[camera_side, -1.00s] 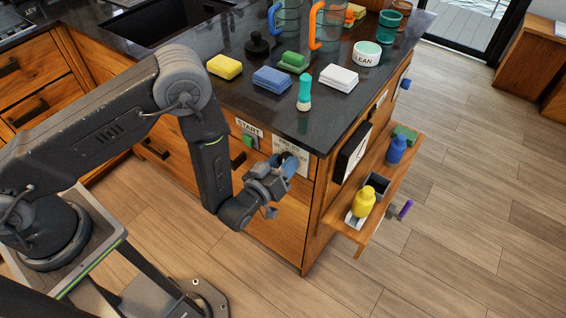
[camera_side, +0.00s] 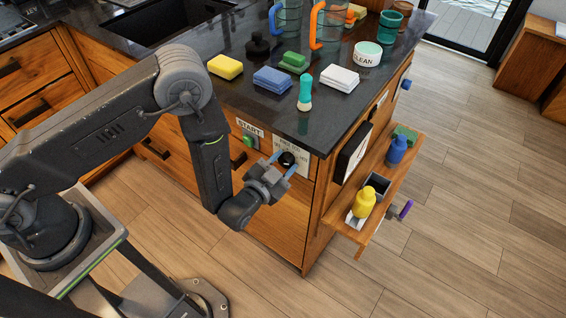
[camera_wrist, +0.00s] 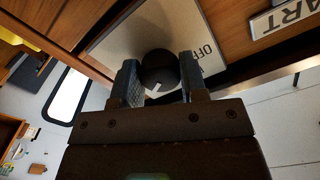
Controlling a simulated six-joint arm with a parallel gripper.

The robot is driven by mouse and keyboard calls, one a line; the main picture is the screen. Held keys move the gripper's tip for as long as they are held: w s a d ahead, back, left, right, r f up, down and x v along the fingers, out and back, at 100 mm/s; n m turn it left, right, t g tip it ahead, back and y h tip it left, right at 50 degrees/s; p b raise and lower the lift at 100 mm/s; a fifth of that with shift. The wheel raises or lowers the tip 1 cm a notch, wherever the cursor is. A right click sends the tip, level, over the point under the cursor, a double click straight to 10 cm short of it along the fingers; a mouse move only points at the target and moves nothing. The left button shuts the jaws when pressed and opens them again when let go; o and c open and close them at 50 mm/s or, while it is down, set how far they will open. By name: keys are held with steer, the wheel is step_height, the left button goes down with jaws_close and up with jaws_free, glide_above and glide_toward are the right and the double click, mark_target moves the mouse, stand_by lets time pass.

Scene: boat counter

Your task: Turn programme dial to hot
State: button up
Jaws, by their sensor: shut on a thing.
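The programme dial (camera_side: 287,159) is a round black knob on a white label plate (camera_side: 296,152) on the front of the wooden counter. In the wrist view the dial (camera_wrist: 159,70) sits between my two fingers, with a pale mark on its lower edge. The word OFF shows on the plate (camera_wrist: 120,42) to the right of the dial; other lettering is hidden or too small to read. My gripper (camera_side: 281,161) is shut on the dial, one finger on each side; it also shows in the wrist view (camera_wrist: 158,72).
A green button (camera_side: 250,141) under a START sign (camera_side: 250,129) is just left of the plate. An open side shelf (camera_side: 368,229) holding a yellow bottle (camera_side: 363,202) and a blue bottle (camera_side: 398,149) sticks out at right. Sponges and cloths lie on the dark worktop above.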

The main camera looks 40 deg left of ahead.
steer(key=shift+m, duration=0.9)
steer(key=o, duration=0.9)
steer(key=shift+s, duration=0.1)
steer(key=s, duration=1.3)
steer(key=shift+s, duration=0.3)
